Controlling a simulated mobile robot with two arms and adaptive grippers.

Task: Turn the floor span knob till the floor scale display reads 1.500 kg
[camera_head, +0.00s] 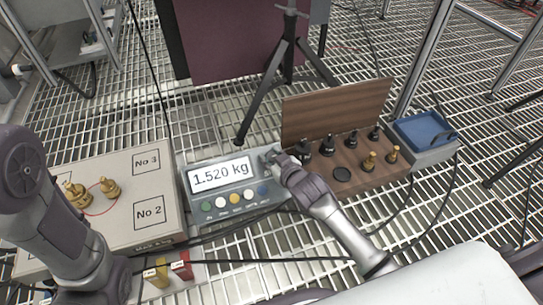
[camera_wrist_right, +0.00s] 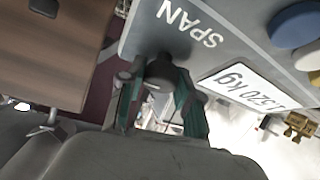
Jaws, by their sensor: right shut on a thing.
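The floor scale display (camera_head: 221,174) reads 1.520 kg on a grey panel (camera_head: 245,211) with a row of coloured buttons. It also shows in the right wrist view (camera_wrist_right: 247,88), turned at an angle. The dark span knob (camera_wrist_right: 160,73) sits beside the SPAN label in the right wrist view. My right gripper (camera_head: 271,157) is at the right end of the panel in the head view and largely hides the knob there. In the right wrist view its fingers (camera_wrist_right: 160,92) are shut around the knob, one on each side. My left arm shows at the left, but its gripper is not visible.
A wooden weight box (camera_head: 340,103) with dark and brass weights stands right of the panel, next to a blue tray (camera_head: 424,129). A board (camera_head: 115,165) marked No 2 and No 3 with brass pieces lies left. Cables cross the grating floor; a tripod (camera_head: 284,62) stands behind.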

